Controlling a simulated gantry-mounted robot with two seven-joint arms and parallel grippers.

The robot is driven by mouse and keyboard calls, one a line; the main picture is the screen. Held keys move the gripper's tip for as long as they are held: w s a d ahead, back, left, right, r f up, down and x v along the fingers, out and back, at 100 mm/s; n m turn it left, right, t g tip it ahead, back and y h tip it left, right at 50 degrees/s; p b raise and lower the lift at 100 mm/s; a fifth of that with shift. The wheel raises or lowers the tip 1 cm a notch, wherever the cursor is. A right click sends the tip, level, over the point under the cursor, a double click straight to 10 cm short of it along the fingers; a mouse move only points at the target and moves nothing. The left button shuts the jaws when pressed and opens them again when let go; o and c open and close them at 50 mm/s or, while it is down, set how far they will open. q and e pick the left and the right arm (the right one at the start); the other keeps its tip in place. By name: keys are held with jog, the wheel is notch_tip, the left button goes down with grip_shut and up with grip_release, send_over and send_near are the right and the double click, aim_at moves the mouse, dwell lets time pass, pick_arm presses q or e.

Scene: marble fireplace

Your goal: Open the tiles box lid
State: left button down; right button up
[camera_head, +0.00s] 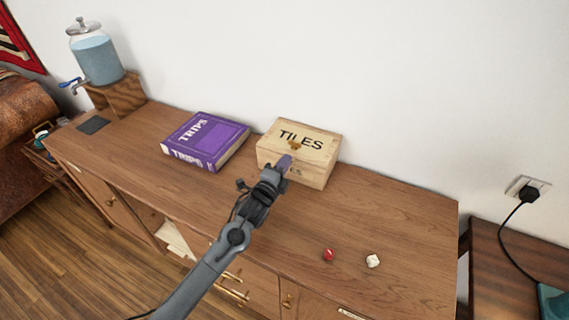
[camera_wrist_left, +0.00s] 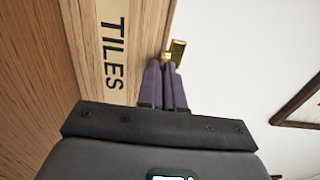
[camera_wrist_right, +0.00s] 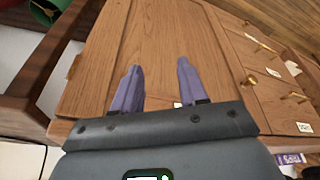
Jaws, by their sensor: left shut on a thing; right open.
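The wooden tiles box (camera_head: 312,172) stands on the sideboard against the wall, its lid (camera_head: 318,136) down and marked "TILES". A brass clasp (camera_head: 295,146) sits at the lid's front edge. My left gripper (camera_head: 285,162) is at the front of the box. In the left wrist view its purple fingers (camera_wrist_left: 167,66) are close together at the brass clasp (camera_wrist_left: 178,48), shut on it; the exact contact is partly hidden by the fingertips. My right gripper (camera_wrist_right: 159,65) is open and empty in the right wrist view, facing wooden cabinet fronts.
A purple book (camera_head: 206,140) lies left of the box. A glass drink dispenser (camera_head: 95,55) stands on a wooden stand at the far left. A red die (camera_head: 328,254) and a white die (camera_head: 373,261) lie near the front edge. The sideboard top (camera_head: 410,220) is clear at right.

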dwell(0.3)
pick_arm(q)
jog(key=r+g+p, duration=0.1)
jog(key=r+p, duration=0.2)
jog(key=p, duration=0.2)
jog(key=w+r+g+y+p, duration=0.1)
jog(key=r+g+p, duration=0.1)
jog(key=p, duration=0.3)
jog(key=r+g+p, duration=0.1)
jog(key=r+p, duration=0.3)
jog(key=p, duration=0.1)
jog(key=shift+w+d+y, duration=0.3)
jog(key=shift+w+d, duration=0.05)
jog(key=shift+w+d+r+g+p, duration=0.1)
jog(key=shift+w+r+g+p, duration=0.3)
jog(key=shift+r+g+p, duration=0.25)
jog(key=shift+w+d+r, duration=0.3)
jog(key=shift+w+r, duration=0.3)
jog(key=shift+r, duration=0.25)
jog(key=c, duration=1.3)
grip_release()
jog(key=shift+f, duration=0.1)
